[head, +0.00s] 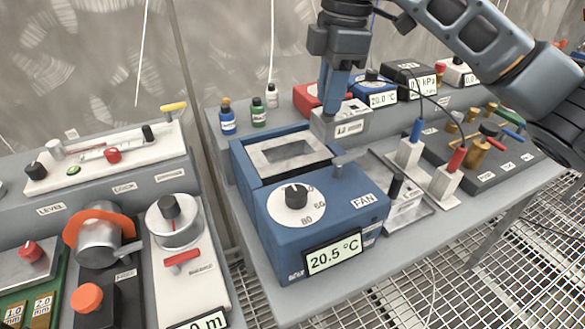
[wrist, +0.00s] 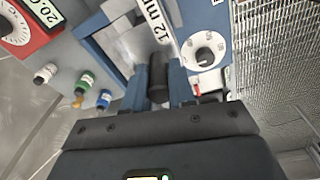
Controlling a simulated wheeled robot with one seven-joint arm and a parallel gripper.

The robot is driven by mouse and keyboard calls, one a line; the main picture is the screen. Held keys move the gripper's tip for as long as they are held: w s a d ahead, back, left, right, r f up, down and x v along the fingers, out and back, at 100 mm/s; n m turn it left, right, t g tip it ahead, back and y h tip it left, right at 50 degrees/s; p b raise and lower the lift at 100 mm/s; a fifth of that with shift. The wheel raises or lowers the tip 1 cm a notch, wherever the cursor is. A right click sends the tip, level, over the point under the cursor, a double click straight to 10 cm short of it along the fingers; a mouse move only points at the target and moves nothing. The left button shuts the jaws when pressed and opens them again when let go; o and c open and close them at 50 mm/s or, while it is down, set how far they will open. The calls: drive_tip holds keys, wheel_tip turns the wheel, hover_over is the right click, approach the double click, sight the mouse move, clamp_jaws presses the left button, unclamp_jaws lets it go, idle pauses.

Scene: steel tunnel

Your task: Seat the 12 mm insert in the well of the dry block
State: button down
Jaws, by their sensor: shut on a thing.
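The 12 mm insert (head: 340,123) is a silver block with a white label on its side. My gripper (head: 333,105) points down and is shut on it. In the wrist view my gripper (wrist: 158,90) has its two blue fingers around the black knob of the insert, whose "12 mm" label (wrist: 162,22) shows beyond. The blue dry block (head: 325,200) has a dial and a display reading 20.5 °C. Its square well (head: 290,155) looks open and empty. The insert is at the well's back right; its exact height above the block is unclear.
Blue, green and white bottles (head: 228,118) stand behind the dry block. A red instrument (head: 305,98) is behind the insert. A metal stand (head: 405,205) with a black handle and probes with blue and red tops (head: 447,180) stand to the right.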

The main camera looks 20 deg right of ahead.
drive_tip(key=shift+d+f, duration=0.25)
drive_tip(key=shift+f, duration=0.05)
drive_tip(key=shift+w+a+f+b, duration=0.15)
drive_tip(key=shift+w+a+f, duration=1.2)
drive_tip(key=shift+f, duration=0.45)
drive_tip(key=shift+w+a+f+b, duration=0.15)
drive_tip(key=shift+w+a+f, duration=1.15)
drive_tip(key=shift+f, duration=0.55)
drive_tip(key=shift+w+a+f+b, duration=0.15)
drive_tip(key=shift+w+a+f, duration=1)
drive_tip(key=shift+w+f, duration=0.5)
drive_tip(key=shift+s+f, duration=0.2)
drive_tip(key=shift+f, duration=0.05)
drive_tip(key=c, duration=0.9)
unclamp_jaws()
drive_tip(key=shift+c, duration=0.2)
wheel_tip(320, 180, up, 12)
drive_tip(key=d+p, duration=0.1)
